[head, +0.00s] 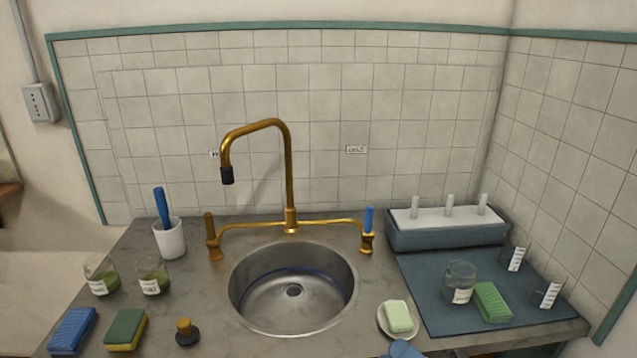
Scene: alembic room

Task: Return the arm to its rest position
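Neither of my arms nor my grippers can be made out in the head view. A rounded blue shape (404,349) is cut off by the bottom edge, right of the sink; I cannot tell what it is. The sink (335,317) is a round steel basin set in a grey stone counter (215,318). It looks empty, with a dark drain in its middle. A brass tap (289,180) arches over it, with a brown handle at left and a blue handle at right.
A dark stopper (187,335) is near the front. Right are soap (398,316), a blue mat (425,290) with glassware and a green sponge, and a rack (440,239).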

